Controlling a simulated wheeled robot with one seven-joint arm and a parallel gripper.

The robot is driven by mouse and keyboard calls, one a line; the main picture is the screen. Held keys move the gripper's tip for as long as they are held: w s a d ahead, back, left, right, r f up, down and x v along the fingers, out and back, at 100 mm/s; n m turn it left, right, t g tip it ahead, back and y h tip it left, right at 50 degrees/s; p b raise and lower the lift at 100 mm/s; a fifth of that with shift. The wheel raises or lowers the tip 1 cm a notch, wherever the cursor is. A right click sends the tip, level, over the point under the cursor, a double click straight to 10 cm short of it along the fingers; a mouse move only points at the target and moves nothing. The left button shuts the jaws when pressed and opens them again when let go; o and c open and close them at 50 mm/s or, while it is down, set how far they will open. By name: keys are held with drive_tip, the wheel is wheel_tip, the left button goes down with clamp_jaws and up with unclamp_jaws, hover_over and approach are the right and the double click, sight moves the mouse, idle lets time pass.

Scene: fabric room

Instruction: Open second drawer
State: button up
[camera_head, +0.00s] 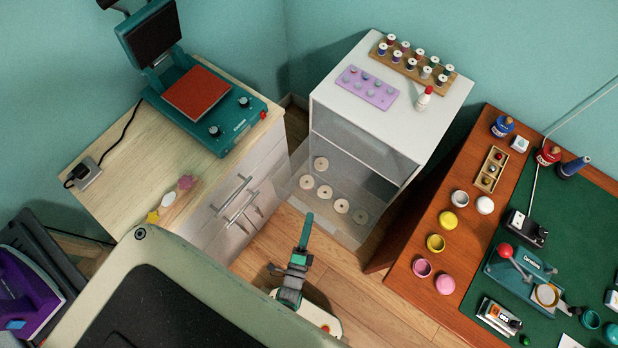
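A white cabinet (338,97) stands in the back corner, with clear see-through panels on its front. Low at its front, a clear drawer (368,232) stands out from the body, with several round pale discs in it. A wooden-topped cabinet (112,185) at left has a white front with metal bar handles (231,193), one above another; its lower front is partly hidden. My gripper (305,238) is in front of the clear drawer, over the floor, apart from the handles as far as I can tell. One teal finger shows; whether it is open is unclear.
A heat press (205,105) stands on the wooden top. Spools on a rack (420,72) and a purple tray (368,88) sit on the white cabinet. A brown table (452,185) with pots and tools is at right. Some wooden floor (370,295) shows between the furniture.

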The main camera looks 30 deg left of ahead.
drive_tip(key=shift+o, duration=0.2)
drive_tip(key=shift+r, duration=0.1)
drive_tip(key=v, duration=1)
drive_tip(key=shift+s, duration=0.4)
drive_tip(key=shift+d, duration=0.1)
drive_tip(key=d+r+n+h, duration=0.1)
drive_tip(key=d+r+n, duration=0.2)
drive_tip(key=r, duration=0.7)
drive_tip(key=s+d+r+n+g+h, duration=0.1)
drive_tip(key=d+r+n+h, duration=0.1)
drive_tip(key=d+r+n, duration=0.2)
drive_tip(key=d+r+n+h, duration=0.2)
drive_tip(key=d+r+n, duration=0.2)
drive_tip(key=r, duration=1.2)
drive_tip(key=n, duration=0.3)
drive_tip(key=shift+d+n+g, duration=0.25)
drive_tip(key=shift+n+g, duration=0.15)
drive_tip(key=shift+c, duration=0.4)
